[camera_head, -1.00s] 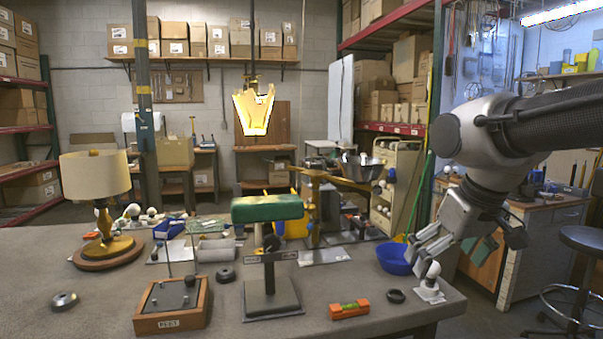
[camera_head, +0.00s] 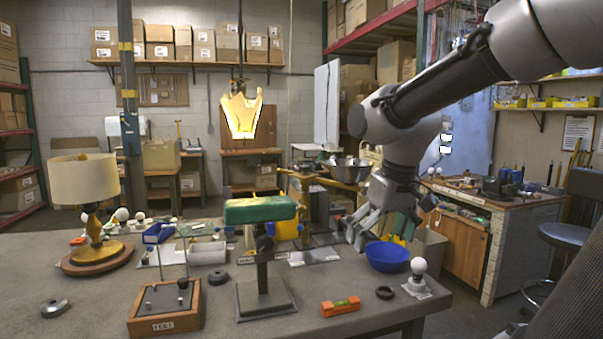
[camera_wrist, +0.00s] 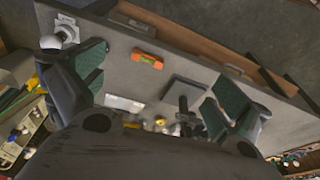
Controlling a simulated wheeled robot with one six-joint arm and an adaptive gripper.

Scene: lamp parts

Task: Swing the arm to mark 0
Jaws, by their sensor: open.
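A brass-coloured horizontal arm (camera_head: 338,184) sits on an upright post behind the green-shaded lamp (camera_head: 259,211). A pale base plate (camera_head: 313,257) lies below it. I cannot make out any mark or number. My gripper (camera_head: 372,228) hangs below my wrist, right of the post and behind the blue bowl, apart from the brass arm as far as I can tell. In the wrist view its two green-padded fingers (camera_wrist: 155,92) are wide apart with nothing between them; the bench shows beyond.
The blue bowl (camera_head: 387,256), a white bulb on a small base (camera_head: 418,272), a black ring (camera_head: 385,292) and an orange level (camera_head: 341,306) lie near the bench's right end. A metal bowl (camera_head: 351,169) is behind the brass arm. A cream-shaded lamp (camera_head: 85,180) stands left.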

